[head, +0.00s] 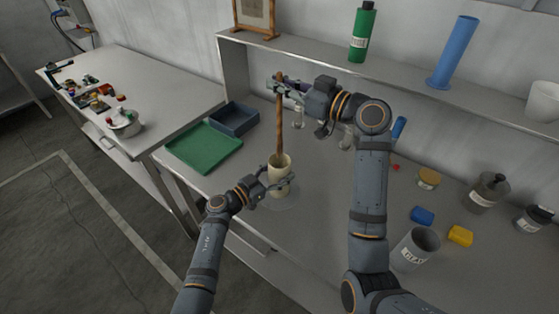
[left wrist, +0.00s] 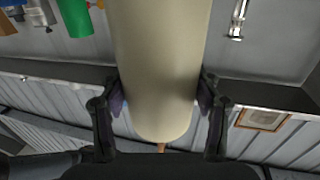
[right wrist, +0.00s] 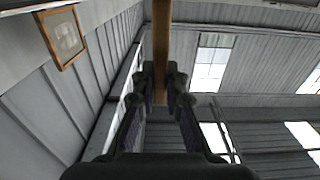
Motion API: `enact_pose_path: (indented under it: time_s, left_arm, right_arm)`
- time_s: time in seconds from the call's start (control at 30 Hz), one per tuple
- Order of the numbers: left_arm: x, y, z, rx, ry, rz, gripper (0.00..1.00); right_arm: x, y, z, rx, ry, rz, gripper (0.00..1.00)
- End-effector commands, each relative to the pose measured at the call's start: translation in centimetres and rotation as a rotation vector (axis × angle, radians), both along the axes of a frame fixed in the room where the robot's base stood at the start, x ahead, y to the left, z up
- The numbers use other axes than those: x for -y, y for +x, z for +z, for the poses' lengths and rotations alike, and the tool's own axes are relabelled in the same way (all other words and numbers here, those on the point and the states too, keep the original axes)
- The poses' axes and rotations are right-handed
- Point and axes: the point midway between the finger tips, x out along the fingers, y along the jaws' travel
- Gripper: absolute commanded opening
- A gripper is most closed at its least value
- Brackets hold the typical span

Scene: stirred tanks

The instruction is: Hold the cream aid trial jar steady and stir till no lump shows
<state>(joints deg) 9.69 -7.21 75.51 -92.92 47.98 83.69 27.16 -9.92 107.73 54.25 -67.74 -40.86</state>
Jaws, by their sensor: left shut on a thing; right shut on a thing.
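The cream jar (head: 280,183) stands upright on the grey bench in the head view. My left gripper (head: 266,181) is shut on the jar's side, and in the left wrist view the jar (left wrist: 162,65) fills the space between the two fingers. A brown wooden stirring stick (head: 279,120) rises nearly upright from the jar's mouth. My right gripper (head: 277,88) is shut on the stick near its top; the right wrist view shows the stick (right wrist: 162,40) between the fingertips. The stick's lower end and the jar's contents are hidden, so no lumps can be made out.
A green tray (head: 204,147) and a blue-grey bin (head: 234,118) lie left of the jar. A grey cup (head: 414,248), a blue block (head: 422,215), a yellow block (head: 460,236) and lidded jars stand right. A shelf (head: 400,72) runs behind with a green bottle (head: 362,32).

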Motion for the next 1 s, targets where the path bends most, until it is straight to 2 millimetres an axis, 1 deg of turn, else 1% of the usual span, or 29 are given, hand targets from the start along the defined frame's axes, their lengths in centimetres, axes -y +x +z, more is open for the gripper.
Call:
enact_pose_path:
  time_s: [0.4, 0.43, 0.6, 0.63, 0.93, 1.0]
  left_arm:
    - [0.01, -0.01, -0.01, 0.000, 0.000, 0.000, 0.29]
    - [0.01, -0.01, -0.01, 0.000, 0.000, 0.000, 0.65]
    - [0.01, -0.01, -0.01, 0.000, 0.000, 0.000, 0.88]
    - [0.01, -0.01, 0.00, 0.000, 0.000, 0.000, 0.90]
    - [-0.02, -0.02, 0.00, 0.000, 0.000, 0.000, 0.90]
    - [-0.32, -0.23, -0.07, -0.001, 0.001, 0.001, 0.90]
  right_arm:
    - [-0.01, -0.01, 0.03, 0.000, 0.000, 0.000, 0.00]
    - [-0.01, -0.01, 0.02, 0.000, 0.000, 0.000, 0.00]
    - [-0.01, -0.01, 0.01, 0.000, 0.000, 0.000, 0.00]
    - [-0.01, -0.01, 0.01, 0.000, 0.000, 0.000, 0.00]
    - [-0.01, -0.01, 0.01, 0.000, 0.000, 0.000, 0.00]
    - [-0.01, -0.01, 0.01, 0.000, 0.000, 0.000, 0.00]
